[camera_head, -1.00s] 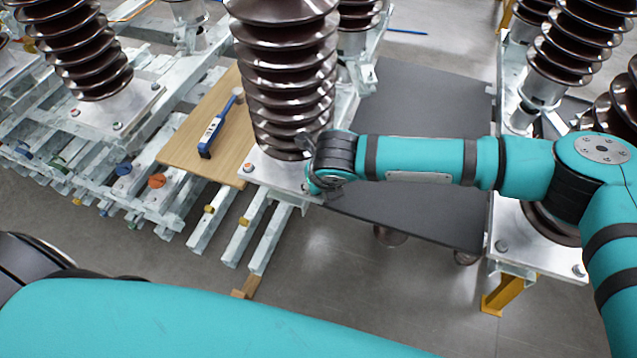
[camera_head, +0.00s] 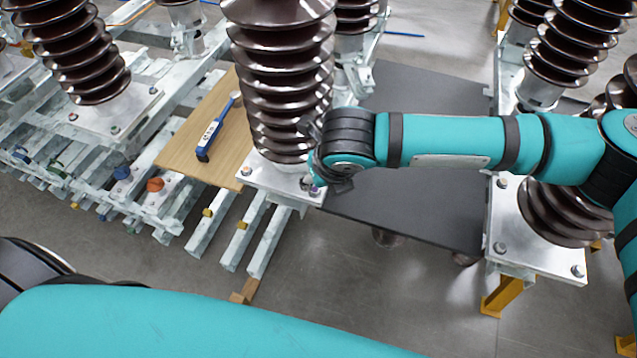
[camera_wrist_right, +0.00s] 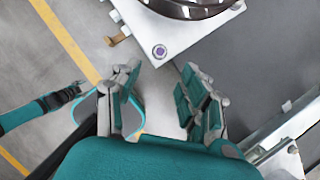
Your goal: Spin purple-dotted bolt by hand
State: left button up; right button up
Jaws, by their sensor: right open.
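The purple-dotted bolt (camera_wrist_right: 160,51) sits in the corner of a pale metal base plate (camera_wrist_right: 185,35), under a brown ribbed insulator (camera_head: 285,80). In the head view the bolt (camera_head: 315,191) is a small purple spot at the plate's front right corner, partly covered by my gripper. My right gripper (camera_wrist_right: 160,88) is open and empty. The bolt lies just beyond its fingertips, about midway between them and apart from them. In the head view my right gripper (camera_head: 318,165) is mostly hidden by its own wrist.
A wooden board (camera_head: 215,145) with a blue-handled tool (camera_head: 211,137) on it lies left of the insulator. A dark platform (camera_head: 430,110) is under my right forearm. Other insulators (camera_head: 75,50) stand on metal frames. Grey floor (camera_head: 350,275) is open in front.

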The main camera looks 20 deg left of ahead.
jog(key=shift+v, duration=1.95)
